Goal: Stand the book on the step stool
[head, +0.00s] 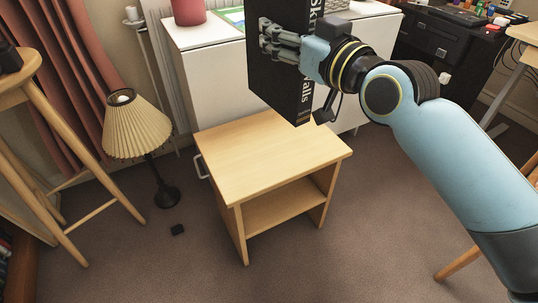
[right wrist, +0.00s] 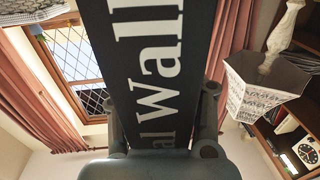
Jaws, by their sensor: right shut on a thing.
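The book (head: 268,75) is black with large white letters on its spine. My right gripper (head: 284,42) is shut on it and holds it upright. In the head view the book is above the back of the step stool, and its lower end appears clear of the top. In the right wrist view the book's spine (right wrist: 148,60) fills the middle between the fingers. The step stool (head: 262,157) is light wood with a flat, bare top and a lower shelf. My left gripper is not in view.
A lamp with a pleated shade (head: 135,126) stands on the floor left of the stool. A wooden stool (head: 80,215) is at far left. A white cabinet (head: 215,85) stands behind the step stool.

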